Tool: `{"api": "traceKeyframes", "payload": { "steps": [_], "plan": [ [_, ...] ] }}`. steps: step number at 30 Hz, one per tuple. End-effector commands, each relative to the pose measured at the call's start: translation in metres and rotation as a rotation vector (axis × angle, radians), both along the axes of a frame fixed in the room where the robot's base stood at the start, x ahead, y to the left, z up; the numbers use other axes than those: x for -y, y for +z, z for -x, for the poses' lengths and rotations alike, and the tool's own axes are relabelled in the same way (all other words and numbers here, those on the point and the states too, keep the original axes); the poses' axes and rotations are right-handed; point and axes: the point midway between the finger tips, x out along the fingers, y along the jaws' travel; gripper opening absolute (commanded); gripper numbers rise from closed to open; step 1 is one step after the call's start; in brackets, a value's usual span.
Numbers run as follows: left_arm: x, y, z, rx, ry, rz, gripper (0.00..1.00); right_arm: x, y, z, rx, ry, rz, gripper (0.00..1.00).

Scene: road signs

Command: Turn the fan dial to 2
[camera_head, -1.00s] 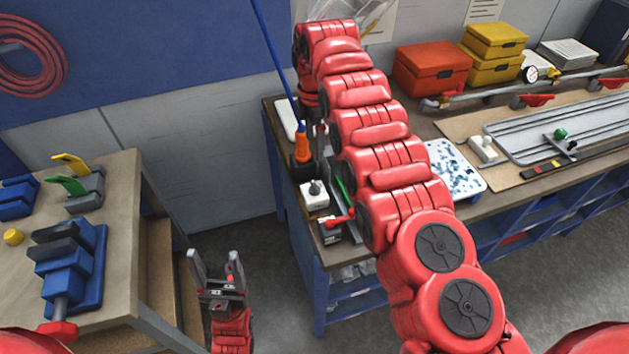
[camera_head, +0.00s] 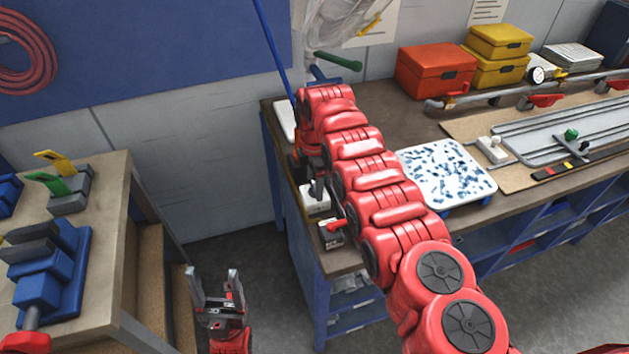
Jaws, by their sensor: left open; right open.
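A small white box (camera_head: 313,205) stands near the left end of the long bench; the dark knob seen on its top earlier is now mostly covered by my gripper. I cannot read any dial number. My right gripper (camera_head: 317,188) points down at this box, its dark fingers at or just above the top; contact cannot be told. The red arm hides part of it. My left gripper (camera_head: 216,280) is open and empty, low in the gap between the two benches. A clear, wire-like round object (camera_head: 335,22) stands at the back; I cannot tell whether it is the fan.
A small box with a red lever (camera_head: 333,232) sits in front of the white box. A white tray of blue bits (camera_head: 447,172) lies right of my arm. Red (camera_head: 436,70) and yellow (camera_head: 498,42) cases stand behind. The left bench (camera_head: 105,200) carries blue vises.

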Motion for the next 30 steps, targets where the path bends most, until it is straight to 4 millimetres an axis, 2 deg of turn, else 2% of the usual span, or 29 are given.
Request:
{"api": "traceKeyframes", "payload": {
  "steps": [5,19,30],
  "plan": [
    [0.0,-0.0003,0.0,0.0,0.0,0.0,0.68,0.0003,-0.0004,-0.0001,0.0,0.0,0.0,0.82],
    [0.0,-0.0003,0.0,0.0,0.0,0.0,0.68,0.0001,-0.0006,0.0003,-0.001,0.0,0.0,0.0],
    [0.0,-0.0081,-0.0001,0.0,0.0,0.0,0.68,0.0002,-0.0028,0.0003,-0.002,-0.059,0.0,0.0]
  ]
}}
